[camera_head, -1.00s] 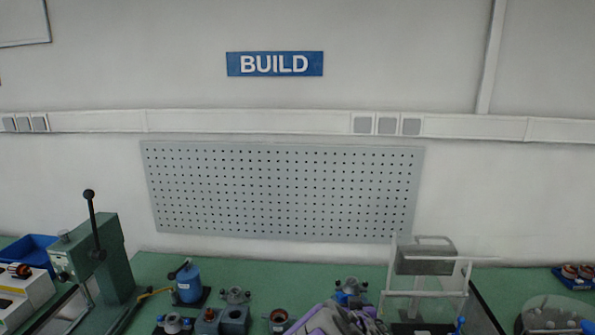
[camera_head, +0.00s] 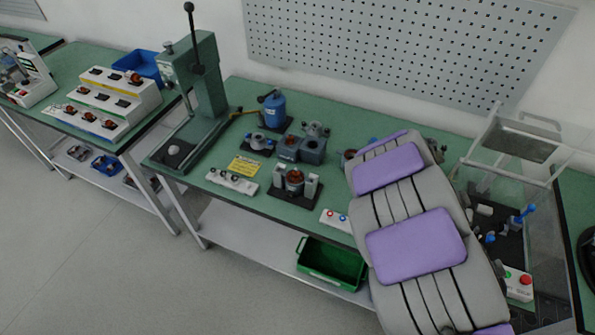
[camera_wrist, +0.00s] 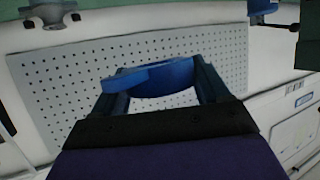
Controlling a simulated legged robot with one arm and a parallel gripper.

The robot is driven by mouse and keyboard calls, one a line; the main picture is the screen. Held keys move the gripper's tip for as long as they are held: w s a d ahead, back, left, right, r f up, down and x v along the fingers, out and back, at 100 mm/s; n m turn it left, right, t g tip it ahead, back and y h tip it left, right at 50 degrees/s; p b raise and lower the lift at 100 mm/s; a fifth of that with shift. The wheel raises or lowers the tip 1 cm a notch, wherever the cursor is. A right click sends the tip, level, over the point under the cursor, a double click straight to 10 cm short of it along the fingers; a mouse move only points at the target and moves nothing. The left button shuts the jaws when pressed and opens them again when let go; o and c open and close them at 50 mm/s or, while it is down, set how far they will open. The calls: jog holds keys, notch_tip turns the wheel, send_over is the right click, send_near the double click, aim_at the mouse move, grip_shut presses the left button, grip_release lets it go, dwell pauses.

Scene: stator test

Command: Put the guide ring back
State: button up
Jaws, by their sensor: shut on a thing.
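The guide ring (camera_wrist: 150,76) appears to be the blue ring-shaped part in the wrist view. My gripper (camera_wrist: 162,84) is shut on it, with one dark finger on each side. The ring is in front of the perforated wall panel in that view. In the camera_head view, my grey and purple arm covers the right part of the bench, and I cannot make out my gripper or the ring. A black-based fixture with a copper-coloured part (camera_head: 295,180) stands on the green bench, left of my arm. I cannot tell which fixture the ring belongs to.
A green lever press (camera_head: 195,75) stands at the bench's left. A blue canister (camera_head: 273,108), grey blocks (camera_head: 300,149) and a yellow label (camera_head: 244,167) are near the middle. A clear guarded station (camera_head: 520,190) stands right of my arm. A green bin (camera_head: 332,262) sits below.

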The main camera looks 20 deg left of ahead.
jog(key=s+a+f+n+g+y, duration=0.1)
jog(key=a+f+n+g+y, duration=0.2)
jog(key=a, duration=1)
jog(key=n+g+y, duration=0.4)
jog(key=n+y, duration=0.1)
jog(key=n, duration=0.1)
send_over(297, 173)
jog(key=shift+a+f, duration=0.35)
jog(key=shift+f, duration=0.1)
notch_tip(297, 173, down, 6)
jog(key=shift+d+b, duration=0.1)
jog(key=shift+b, duration=0.9)
jog(key=shift+f, duration=1.85)
jog(key=o, duration=1)
jog(key=shift+w, duration=0.1)
jog(key=shift+f+b, duration=0.1)
jog(key=shift+b, duration=0.35)
